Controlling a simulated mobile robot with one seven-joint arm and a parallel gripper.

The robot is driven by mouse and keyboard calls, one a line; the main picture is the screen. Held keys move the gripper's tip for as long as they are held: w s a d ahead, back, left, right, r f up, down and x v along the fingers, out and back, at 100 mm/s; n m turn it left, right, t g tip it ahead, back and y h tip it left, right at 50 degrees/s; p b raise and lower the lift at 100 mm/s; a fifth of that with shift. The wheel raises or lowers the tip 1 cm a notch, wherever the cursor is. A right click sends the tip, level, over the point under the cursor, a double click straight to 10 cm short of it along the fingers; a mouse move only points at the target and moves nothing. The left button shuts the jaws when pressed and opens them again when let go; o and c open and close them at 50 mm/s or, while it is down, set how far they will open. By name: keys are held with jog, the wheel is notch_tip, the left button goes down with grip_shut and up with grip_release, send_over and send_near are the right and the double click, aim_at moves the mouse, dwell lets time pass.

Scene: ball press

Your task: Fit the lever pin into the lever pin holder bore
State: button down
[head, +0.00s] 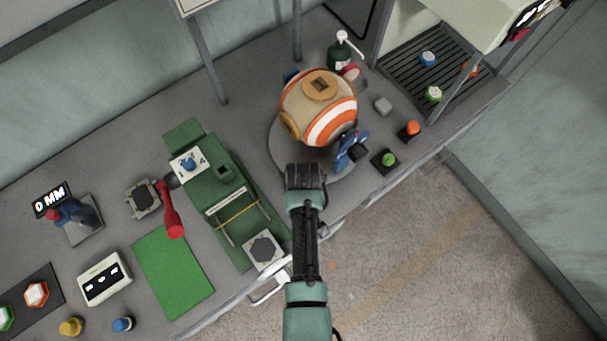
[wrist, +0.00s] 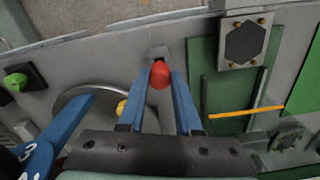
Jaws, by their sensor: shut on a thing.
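In the wrist view, my gripper (wrist: 160,72) is shut on a small red rounded piece, which I take to be the lever pin (wrist: 160,77), held between the two blue finger tips. Just beyond it is a small grey block with a dark opening, likely the lever pin holder bore (wrist: 158,51). The red piece overlaps its near side in the picture; I cannot tell whether they touch or whether any pin is inside. In the head view, my gripper (head: 305,178) is seen from above beside the round turntable, and its fingers, the pin and the holder are hidden.
A striped ball (head: 318,107) sits on the turntable (head: 278,158), with a blue clamp (head: 350,152) close to my gripper's right. The green press fixture (head: 235,215) with a hexagon plate (head: 263,250) stands to the left. A green button (head: 389,160) lies right. The table's front edge is close.

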jog(key=shift+f+b, duration=1.3)
jog(key=shift+f, duration=0.45)
jog(key=c, duration=0.5)
grip_release()
notch_tip(320, 180, up, 13)
jog(key=shift+b, duration=0.3)
